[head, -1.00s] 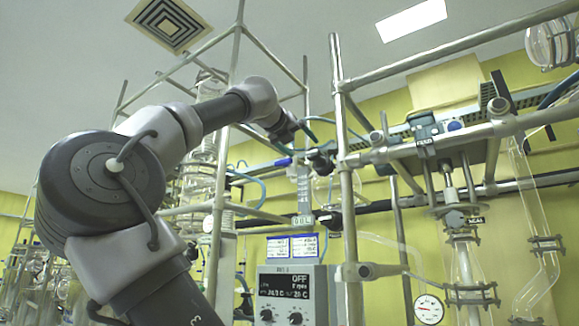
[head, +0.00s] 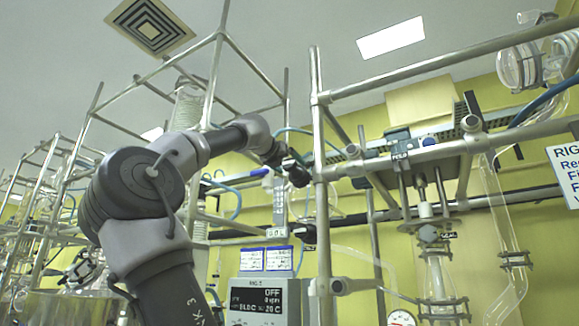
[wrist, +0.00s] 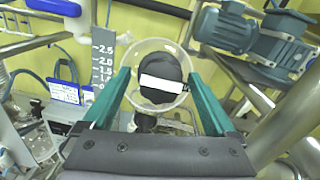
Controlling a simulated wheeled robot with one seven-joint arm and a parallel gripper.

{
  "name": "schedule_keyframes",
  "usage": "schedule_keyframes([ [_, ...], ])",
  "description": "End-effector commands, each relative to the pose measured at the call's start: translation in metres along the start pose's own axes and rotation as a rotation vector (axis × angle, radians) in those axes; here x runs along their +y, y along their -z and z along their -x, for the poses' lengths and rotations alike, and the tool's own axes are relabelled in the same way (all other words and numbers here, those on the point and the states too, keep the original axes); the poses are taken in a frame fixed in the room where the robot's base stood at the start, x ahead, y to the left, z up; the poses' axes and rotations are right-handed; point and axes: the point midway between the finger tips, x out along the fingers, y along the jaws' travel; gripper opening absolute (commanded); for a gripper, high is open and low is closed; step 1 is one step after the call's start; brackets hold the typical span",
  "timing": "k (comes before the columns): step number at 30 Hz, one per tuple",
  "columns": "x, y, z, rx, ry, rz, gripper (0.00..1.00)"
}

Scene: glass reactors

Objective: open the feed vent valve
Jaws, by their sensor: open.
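In the wrist view, a dark round knob or cap (wrist: 160,70) with a blank-looking white label lies straight ahead. A clear round glass bulb shows around it; I cannot tell which is nearer. I cannot read a name on the knob, so I cannot confirm that it is the feed vent valve. My gripper (wrist: 156,80) has its two green fingers apart, one on each side of the knob and bulb in the picture. Contact is not visible. In the head view, my gripper (head: 293,172) is small and dark beside the metal frame; its fingers are not clear there.
A grey scale plate (wrist: 102,60) stands left of the fingers. A blue-grey motor (wrist: 250,35) is at the upper right. Metal frame posts (head: 321,180) stand close to the arm. A control box (head: 265,300) is below, and a white sign (head: 568,170) at the right.

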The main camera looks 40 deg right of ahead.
Motion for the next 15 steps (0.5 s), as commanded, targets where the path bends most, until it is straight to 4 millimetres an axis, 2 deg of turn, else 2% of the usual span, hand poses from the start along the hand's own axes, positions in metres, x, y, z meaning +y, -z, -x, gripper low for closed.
schedule_keyframes([
  [9, -0.0003, 0.0001, -0.0035, 0.0, 0.0, 0.0, 0.92],
  [11, -0.0003, 0.0001, -0.0035, 0.0, 0.0, 0.0, 0.73],
  [15, -0.0003, 0.0002, -0.0034, 0.0, 0.0, 0.0, 0.19],
])
